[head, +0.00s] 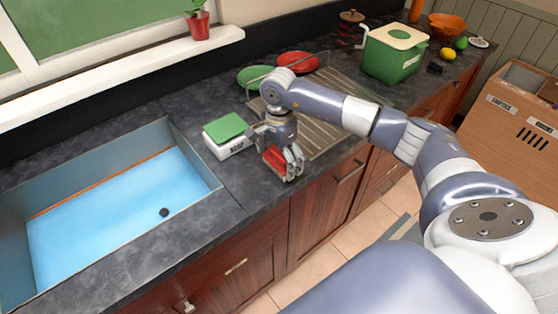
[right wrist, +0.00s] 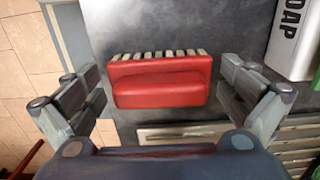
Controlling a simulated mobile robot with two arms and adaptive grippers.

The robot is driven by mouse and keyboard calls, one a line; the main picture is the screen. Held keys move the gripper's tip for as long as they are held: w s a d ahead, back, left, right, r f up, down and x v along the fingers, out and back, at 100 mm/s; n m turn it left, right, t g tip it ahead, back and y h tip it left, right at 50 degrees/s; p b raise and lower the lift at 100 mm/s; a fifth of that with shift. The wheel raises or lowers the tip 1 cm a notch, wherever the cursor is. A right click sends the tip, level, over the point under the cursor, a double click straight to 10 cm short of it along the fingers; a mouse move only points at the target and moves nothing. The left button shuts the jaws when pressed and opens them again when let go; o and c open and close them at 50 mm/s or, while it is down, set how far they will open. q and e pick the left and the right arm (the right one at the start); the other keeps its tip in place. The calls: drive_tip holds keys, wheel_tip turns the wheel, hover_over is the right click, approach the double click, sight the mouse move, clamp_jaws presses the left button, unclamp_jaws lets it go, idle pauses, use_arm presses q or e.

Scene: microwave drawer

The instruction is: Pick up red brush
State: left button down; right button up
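The red brush (right wrist: 160,85) with pale bristles lies on the dark countertop in the right wrist view, centred between the fingers of my right gripper (right wrist: 162,78). The fingers are spread wide, with a gap on each side of the brush, so they are not touching it. In the head view, my right gripper (head: 283,170) points down over the counter near its front edge, and the red brush (head: 275,161) shows partly hidden behind its fingers. My left gripper is not in view.
A white soap box (head: 228,147) with a green sponge-like block on top (head: 226,127) stands just left of the gripper. A sink with blue water (head: 110,215) is farther left. A metal dish rack with green (head: 254,76) and red plates (head: 298,62) is behind.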

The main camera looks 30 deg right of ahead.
sight(279, 152)
drive_tip(key=c, duration=0.6)
drive_tip(key=shift+c, duration=0.2)
drive_tip(key=shift+r, duration=0.15)
drive_tip(key=shift+r+b, duration=0.25)
drive_tip(key=shift+b, duration=0.1)
wheel_tip(279, 152, up, 2)
drive_tip(key=shift+w+r+b, duration=0.1)
drive_tip(key=shift+r+b, duration=0.15)
drive_tip(key=shift+b, duration=0.55)
drive_tip(key=s+a+r+b, duration=0.1)
drive_tip(key=s+a+b, duration=0.3)
drive_tip(key=s+a, duration=0.4)
drive_tip(key=s, duration=0.6)
drive_tip(key=shift+r, duration=0.4)
